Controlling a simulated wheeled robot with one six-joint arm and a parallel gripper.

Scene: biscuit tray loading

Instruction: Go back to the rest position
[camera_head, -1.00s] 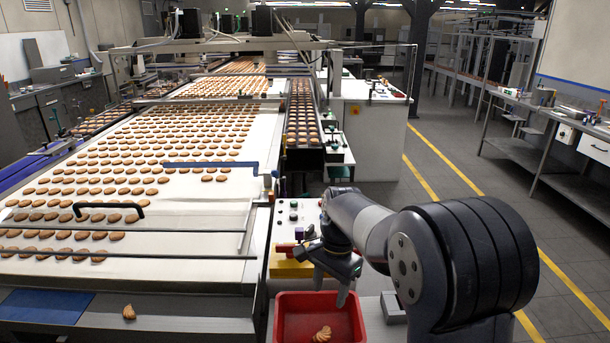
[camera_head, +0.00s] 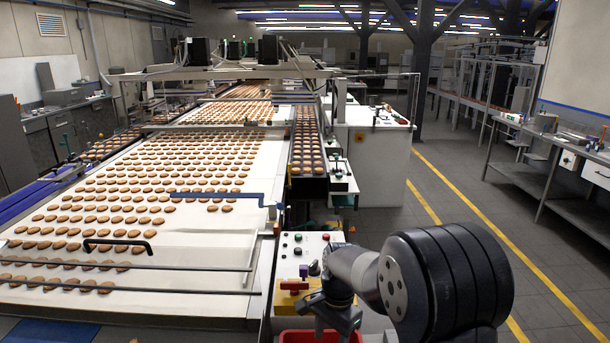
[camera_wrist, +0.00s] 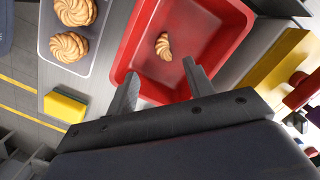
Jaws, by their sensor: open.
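My gripper (camera_head: 334,328) is at the bottom of the head view, above the red bin (camera_head: 296,337), of which only the rim shows there. In the wrist view my gripper (camera_wrist: 160,82) is open, with nothing between its fingers. The bin lies beyond the fingertips, and I see no contact.
Left of the bin in the wrist view are a grey tray (camera_wrist: 88,62) with two biscuits and a yellow sponge (camera_wrist: 64,106). A control panel (camera_head: 298,252) stands close beside my arm. The biscuit conveyor (camera_head: 195,240) fills the left. The right floor is clear.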

